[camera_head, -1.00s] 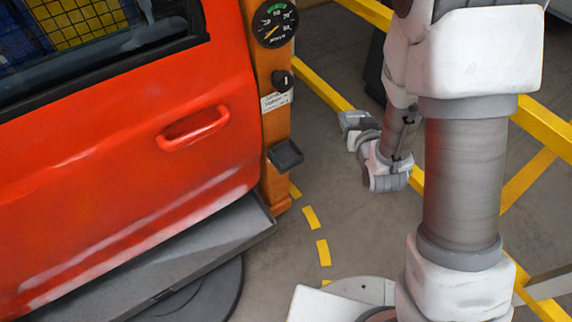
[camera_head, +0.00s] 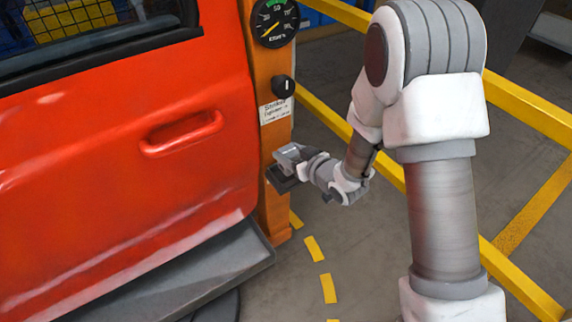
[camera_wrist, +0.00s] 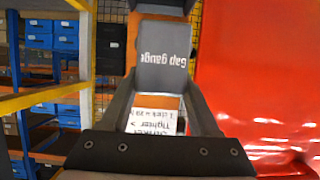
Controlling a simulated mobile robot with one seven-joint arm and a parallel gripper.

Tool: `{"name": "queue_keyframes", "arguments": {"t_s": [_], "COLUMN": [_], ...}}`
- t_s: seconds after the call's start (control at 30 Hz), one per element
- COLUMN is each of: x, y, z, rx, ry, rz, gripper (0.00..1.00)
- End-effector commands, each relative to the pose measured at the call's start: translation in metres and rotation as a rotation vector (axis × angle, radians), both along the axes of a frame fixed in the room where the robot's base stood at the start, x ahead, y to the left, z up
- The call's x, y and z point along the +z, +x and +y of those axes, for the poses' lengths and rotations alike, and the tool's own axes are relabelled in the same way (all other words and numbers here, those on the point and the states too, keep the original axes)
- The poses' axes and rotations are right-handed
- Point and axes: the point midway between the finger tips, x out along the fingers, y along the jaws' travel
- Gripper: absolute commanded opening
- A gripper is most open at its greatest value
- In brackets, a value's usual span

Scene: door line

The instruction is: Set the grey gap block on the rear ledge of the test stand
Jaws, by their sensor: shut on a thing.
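The grey gap block (camera_wrist: 163,62), lettered "Gap gauge", is between the two dark fingers of my gripper (camera_wrist: 163,82) in the wrist view. My gripper (camera_head: 297,160) is shut on it. In the head view the block (camera_head: 288,155) is small and partly hidden by the gripper. The test stand is an orange post (camera_head: 277,215) beside the red door. Its dark ledge (camera_head: 280,183) juts out low on the post, and the block and gripper appear right over it. I cannot tell whether the block touches the ledge.
The red door (camera_head: 110,150) with its handle (camera_head: 182,133) fills the left. A dial (camera_head: 275,22), a black knob (camera_head: 284,87) and a white label (camera_head: 275,110) are on the post. Yellow rails (camera_head: 530,112) run behind my arm. Blue boxes (camera_wrist: 66,35) stand on shelves.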

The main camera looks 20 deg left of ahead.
Motion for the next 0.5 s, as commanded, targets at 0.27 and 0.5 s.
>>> {"name": "queue_keyframes", "arguments": {"t_s": [0.27, 0.5], "x": [-0.018, -0.049], "y": [0.024, 0.024], "z": [0.017, 0.018], "rx": [-0.001, 0.001], "ry": [0.001, -0.001], "rz": [-0.001, 0.001], "gripper": [0.0, 0.0]}}
